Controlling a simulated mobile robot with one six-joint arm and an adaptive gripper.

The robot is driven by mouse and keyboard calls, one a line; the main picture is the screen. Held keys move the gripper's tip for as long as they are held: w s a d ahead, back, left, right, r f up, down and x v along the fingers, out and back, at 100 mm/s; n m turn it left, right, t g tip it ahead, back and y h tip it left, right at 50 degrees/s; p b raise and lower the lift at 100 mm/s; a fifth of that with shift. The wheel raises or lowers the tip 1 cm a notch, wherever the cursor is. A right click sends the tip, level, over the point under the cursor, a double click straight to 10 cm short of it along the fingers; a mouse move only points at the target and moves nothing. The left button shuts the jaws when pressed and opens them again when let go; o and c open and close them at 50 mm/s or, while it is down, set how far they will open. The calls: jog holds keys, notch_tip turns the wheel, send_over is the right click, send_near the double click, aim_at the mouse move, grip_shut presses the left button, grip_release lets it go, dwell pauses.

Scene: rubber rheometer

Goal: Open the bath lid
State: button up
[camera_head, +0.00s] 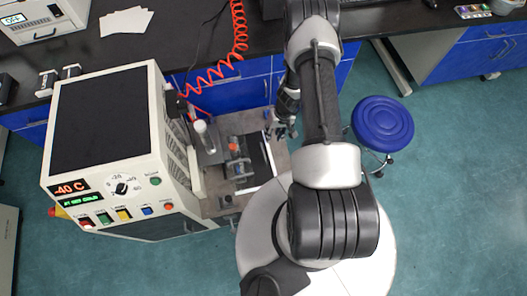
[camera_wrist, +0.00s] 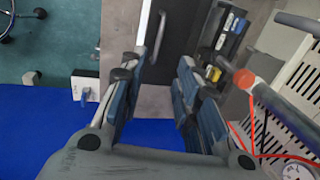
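The machine (camera_head: 105,130) is a cream cabinet with a black top and a -40 C display. On the grey platform (camera_head: 216,205) at its right side lies a black panel (camera_head: 257,158) with a pale edge, which looks like the bath lid. In the wrist view this black panel (camera_wrist: 180,18) is partly seen at the top, with a thin grey bar, perhaps its handle (camera_wrist: 159,38), along it. My gripper (camera_head: 284,122) is over the platform's far end. In the wrist view my gripper (camera_wrist: 161,78) is open, its blue-grey fingers apart with nothing seen between them. The bar is beyond the fingertips.
A post with an orange-red cap (camera_wrist: 245,78) stands right of the fingers in the wrist view. A white-capped bottle (camera_head: 204,135) stands by the machine. A red coiled cord (camera_head: 238,40) hangs behind. A blue stool (camera_head: 382,123) is at right.

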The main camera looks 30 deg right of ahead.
aim_at(264, 155)
jog(key=a+f+b, duration=0.1)
jog(key=f, duration=0.4)
jog(key=a+f+b, duration=0.1)
jog(key=f+b, duration=0.1)
jog(key=f, duration=0.4)
jog(key=a+f+b, duration=0.1)
jog(key=f+b, duration=0.1)
jog(key=f, duration=0.4)
jog(key=shift+w+a, duration=0.1)
jog(key=shift+w, duration=0.3)
jog(key=shift+c, duration=0.6)
grip_shut()
